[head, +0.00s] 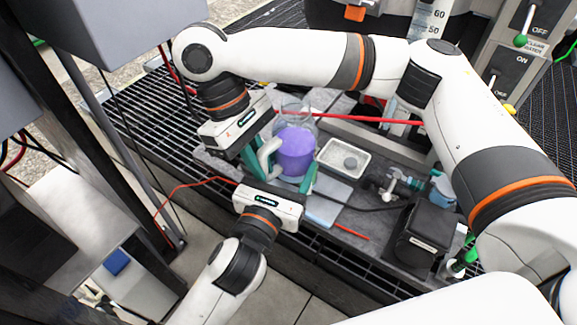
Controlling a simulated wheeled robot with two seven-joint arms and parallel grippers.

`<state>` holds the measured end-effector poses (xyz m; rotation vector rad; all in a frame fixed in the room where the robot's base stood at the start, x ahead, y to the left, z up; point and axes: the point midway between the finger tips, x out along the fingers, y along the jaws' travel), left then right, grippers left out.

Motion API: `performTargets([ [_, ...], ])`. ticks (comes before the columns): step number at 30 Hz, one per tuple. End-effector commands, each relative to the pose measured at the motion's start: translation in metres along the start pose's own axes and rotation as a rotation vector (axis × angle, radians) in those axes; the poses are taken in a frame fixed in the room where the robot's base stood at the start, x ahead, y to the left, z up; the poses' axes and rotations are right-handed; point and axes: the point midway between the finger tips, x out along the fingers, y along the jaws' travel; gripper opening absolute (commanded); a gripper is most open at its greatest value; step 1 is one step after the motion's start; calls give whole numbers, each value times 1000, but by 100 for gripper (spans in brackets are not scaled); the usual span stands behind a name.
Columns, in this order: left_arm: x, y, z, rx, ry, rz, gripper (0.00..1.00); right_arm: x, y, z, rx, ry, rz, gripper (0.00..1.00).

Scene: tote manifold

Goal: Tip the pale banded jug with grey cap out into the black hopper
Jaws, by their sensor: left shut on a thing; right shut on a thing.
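A purple-filled vessel (295,151) with a clear upper part and a pale curved handle (268,152) is between my two grippers. I cannot make out bands or a grey cap on it, so I cannot tell whether it is the named jug. My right gripper (262,146) reaches in from above and is shut at the pale handle. My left gripper (297,178) comes from below, its teal finger against the vessel's lower right side, shut on it. A black box (425,235) stands at the right of the bench; whether it is the hopper is unclear.
A pale shallow tray (343,158) lies right of the vessel. Beyond it are a metal valve fitting (385,183) and a blue-capped part (440,190). A red bar (365,119) crosses behind. A switch panel (510,60) stands at the upper right. Dark grating (150,120) runs left.

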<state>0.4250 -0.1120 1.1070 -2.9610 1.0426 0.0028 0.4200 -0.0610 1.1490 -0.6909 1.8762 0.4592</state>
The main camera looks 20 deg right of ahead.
Motion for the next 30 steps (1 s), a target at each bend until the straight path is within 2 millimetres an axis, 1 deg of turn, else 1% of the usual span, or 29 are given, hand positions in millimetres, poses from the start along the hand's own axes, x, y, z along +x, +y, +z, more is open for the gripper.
performTargets([
  [1,-1,4,-2,-4,6,11,29,-2,0,2,4,-11,1,12],
  [5,-1,4,-2,-4,6,10,29,-2,0,2,3,-10,2,34],
  [6,-1,4,-2,-4,6,9,29,-2,1,2,2,-9,3,36],
  [23,1,1,-3,-1,6,3,28,-2,4,1,-8,-5,6,36],
  [26,1,1,-2,-1,6,3,28,-9,4,1,-8,-6,4,36],
  [30,1,2,0,-3,-1,4,28,-30,3,2,-5,-13,1,36],
])
